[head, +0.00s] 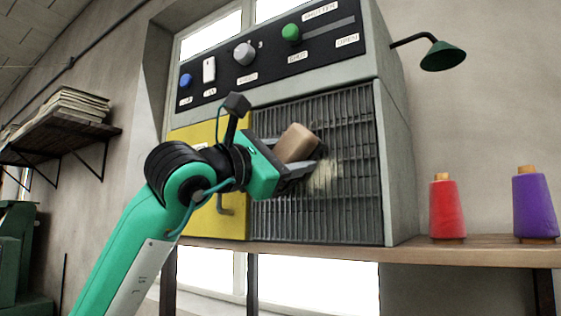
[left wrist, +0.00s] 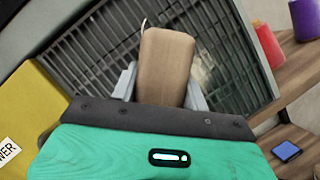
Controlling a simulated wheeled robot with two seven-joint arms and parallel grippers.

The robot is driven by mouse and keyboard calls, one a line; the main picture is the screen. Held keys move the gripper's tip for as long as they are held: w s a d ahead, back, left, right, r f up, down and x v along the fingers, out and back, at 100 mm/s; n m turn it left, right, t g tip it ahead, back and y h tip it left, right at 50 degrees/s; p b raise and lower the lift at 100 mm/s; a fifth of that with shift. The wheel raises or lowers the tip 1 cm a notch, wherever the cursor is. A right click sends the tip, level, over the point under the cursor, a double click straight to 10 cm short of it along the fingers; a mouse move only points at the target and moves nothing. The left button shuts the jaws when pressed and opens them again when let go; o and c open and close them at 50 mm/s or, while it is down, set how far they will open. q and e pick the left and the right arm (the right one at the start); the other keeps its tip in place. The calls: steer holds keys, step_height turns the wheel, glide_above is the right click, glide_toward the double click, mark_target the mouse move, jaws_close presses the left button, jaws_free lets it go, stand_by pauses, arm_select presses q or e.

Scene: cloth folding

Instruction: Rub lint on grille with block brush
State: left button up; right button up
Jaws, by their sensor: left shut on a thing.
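A dark metal grille (head: 345,200) fills the right part of the grey machine's front. A pale patch of lint (head: 323,176) clings to it near its middle. My left gripper (head: 300,160) is in front of the grille, shut on a wooden block brush (head: 296,143). The brush's brown back also shows in the left wrist view (left wrist: 166,65) between the two grey fingers. The brush is tilted, close to the left edge of the lint; its bristles are hidden, and I cannot tell whether they touch. The lint also shows in the left wrist view (left wrist: 203,70). My right gripper is not in view.
A yellow door (head: 200,132) with a handle is left of the grille. A knob panel (head: 265,58) is above. Red (head: 447,208) and purple (head: 533,204) thread cones stand on the wooden shelf (head: 410,252) at right. A green lamp (head: 443,56) juts out at upper right.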

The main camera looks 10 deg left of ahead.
mark_target(295, 157)
arm_select(q)
steer(key=shift+s+d, duration=0.3)
steer(key=shift+d, duration=0.7)
steer(key=shift+s+d+f+b, duration=0.1)
steer(key=shift+s+d+b, duration=0.15)
steer(key=shift+d+b, duration=0.3)
steer(key=shift+s+d+b, duration=0.2)
steer(key=shift+d, duration=0.35)
steer(key=shift+s+d+b, duration=0.15)
steer(key=shift+s+d, duration=0.05)
steer(key=shift+d, duration=0.35)
steer(key=shift+s+d+b, duration=0.3)
steer(key=shift+d+b, duration=0.05)
steer(key=shift+d, duration=0.3)
steer(key=shift+s+d+b, duration=0.25)
steer(key=shift+d+b, duration=0.05)
steer(key=shift+d, duration=0.35)
steer(key=shift+a, duration=0.1)
steer(key=shift+a, duration=0.1)
